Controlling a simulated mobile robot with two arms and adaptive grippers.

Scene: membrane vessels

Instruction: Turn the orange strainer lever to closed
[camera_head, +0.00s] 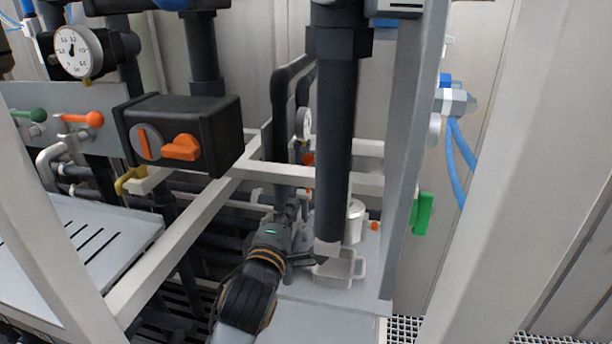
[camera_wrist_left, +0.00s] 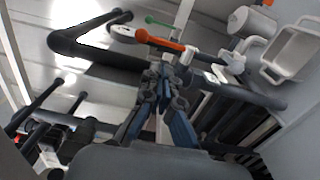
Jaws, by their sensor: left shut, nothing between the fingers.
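In the left wrist view an orange lever (camera_wrist_left: 160,41) lies across, just beyond my left gripper (camera_wrist_left: 166,72). The gripper's fingers are together with nothing between them. They point at the lever's right part; I cannot tell whether they touch it. In the head view my left gripper (camera_head: 293,208) reaches up beside the thick black pipe, left of a white tray. I cannot pick out this lever with certainty there; only small orange bits (camera_head: 308,158) show behind the pipes. My right gripper is not in view.
A black box with an orange handle (camera_head: 181,148) and white frame bars (camera_head: 190,243) are to the left.

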